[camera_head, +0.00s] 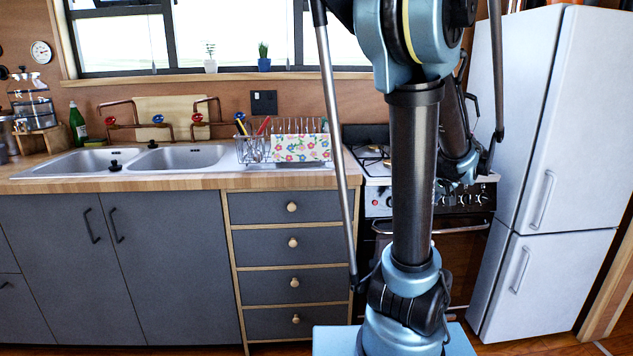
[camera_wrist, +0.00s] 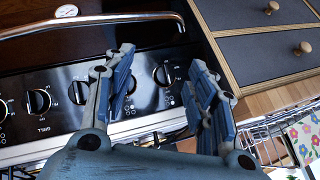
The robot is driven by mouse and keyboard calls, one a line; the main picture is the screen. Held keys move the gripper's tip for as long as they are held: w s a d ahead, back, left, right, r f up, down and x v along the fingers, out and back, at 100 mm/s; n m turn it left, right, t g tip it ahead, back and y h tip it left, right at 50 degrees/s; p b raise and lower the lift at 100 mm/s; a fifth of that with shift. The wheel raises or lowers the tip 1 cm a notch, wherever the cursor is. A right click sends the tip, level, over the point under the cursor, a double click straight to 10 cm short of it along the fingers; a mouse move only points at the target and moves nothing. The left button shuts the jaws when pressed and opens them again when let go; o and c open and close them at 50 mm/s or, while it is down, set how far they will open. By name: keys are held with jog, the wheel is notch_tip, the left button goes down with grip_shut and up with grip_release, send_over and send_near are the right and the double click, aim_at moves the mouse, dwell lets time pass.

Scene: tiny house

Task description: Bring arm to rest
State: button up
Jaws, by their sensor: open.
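My gripper (camera_wrist: 162,68) is open in the wrist view, with its two blue fingers apart and nothing between them. It is over the stove's front control panel (camera_wrist: 60,92), with black knobs behind and around the fingers. Whether the fingers touch the panel cannot be told. In the head view my arm rises in the foreground, and a lower part of it reaches down by the stove (camera_head: 378,180). The gripper itself cannot be made out clearly there.
Left of the stove are grey drawers (camera_head: 291,243) and a wooden counter with a double sink (camera_head: 180,157). A wire dish rack (camera_head: 252,150) with a flowered cloth (camera_head: 302,147) stands close to the stove. A white fridge (camera_head: 548,130) stands close on the right.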

jog(key=s+a+f+g, duration=0.2)
jog(key=s+a+g, duration=0.1)
jog(key=s+a, duration=0.6)
jog(key=s+a+f+h, duration=0.2)
jog(key=s+f, duration=0.1)
jog(key=s, duration=0.3)
jog(key=s+a+f+n+g+h, duration=0.1)
jog(key=s+a+f+h, duration=0.1)
jog(key=s, duration=0.4)
jog(key=shift+a+f+n, duration=0.15)
jog(key=shift+f+n, duration=0.15)
jog(key=shift+f, duration=0.15)
jog(key=shift+c, duration=0.5)
